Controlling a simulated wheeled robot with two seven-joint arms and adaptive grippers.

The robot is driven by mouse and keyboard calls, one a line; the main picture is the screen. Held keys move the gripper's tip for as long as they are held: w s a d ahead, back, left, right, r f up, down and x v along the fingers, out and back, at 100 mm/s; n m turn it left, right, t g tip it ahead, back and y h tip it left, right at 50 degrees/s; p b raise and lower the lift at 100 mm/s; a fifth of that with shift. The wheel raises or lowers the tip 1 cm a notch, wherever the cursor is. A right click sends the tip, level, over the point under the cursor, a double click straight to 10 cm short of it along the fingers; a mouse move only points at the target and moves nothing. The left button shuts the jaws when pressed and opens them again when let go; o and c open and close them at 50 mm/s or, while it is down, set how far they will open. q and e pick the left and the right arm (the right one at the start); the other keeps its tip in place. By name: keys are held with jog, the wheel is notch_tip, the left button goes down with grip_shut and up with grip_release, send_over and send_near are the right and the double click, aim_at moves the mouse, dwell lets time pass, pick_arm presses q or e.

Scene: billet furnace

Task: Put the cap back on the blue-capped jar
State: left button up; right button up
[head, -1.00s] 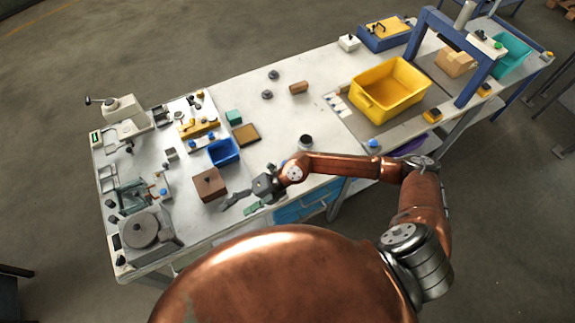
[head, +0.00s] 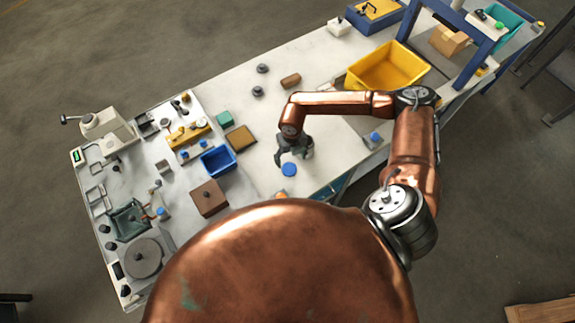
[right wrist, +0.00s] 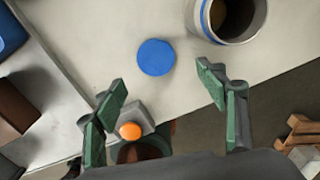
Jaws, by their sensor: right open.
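The blue cap (head: 289,169) lies flat on the bench near its front edge; it also shows as a blue disc in the right wrist view (right wrist: 155,57). The open-topped jar (right wrist: 208,24), pale with a blue band, stands just right of the cap in the right wrist view. Its inside looks dark. In the head view my right gripper and arm hide the jar. My right gripper (head: 294,156) is open and empty, pointing down beside the cap. Its green fingers (right wrist: 162,92) are spread wide in the right wrist view, below the cap. My left gripper is not in view.
A blue bin (head: 218,160), a brown block (head: 208,197) and a wooden tray (head: 241,138) stand to the left. The bench between tray and cap is clear.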

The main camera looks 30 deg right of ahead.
aim_at(290, 170)
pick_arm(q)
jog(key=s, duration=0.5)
pick_arm(e)
jog(key=shift+w+a+f, duration=0.15)
jog(key=shift+f, duration=0.3)
jog(key=shift+f+p, duration=0.3)
jog(key=shift+f, duration=0.55)
jog(key=f+p, duration=0.1)
jog(key=f, duration=0.1)
jog(key=f+p, duration=0.1)
jog(key=f, duration=0.1)
jog(key=shift+s+a+f, duration=0.2)
jog(key=shift+f, duration=0.45)
jog(key=shift+c, duration=0.7)
jog(key=c, duration=0.7)
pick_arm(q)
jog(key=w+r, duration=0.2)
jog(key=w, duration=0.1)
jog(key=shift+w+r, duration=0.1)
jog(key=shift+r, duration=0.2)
pick_arm(e)
jog(key=shift+c, duration=0.2)
jog(key=shift+r, duration=0.1)
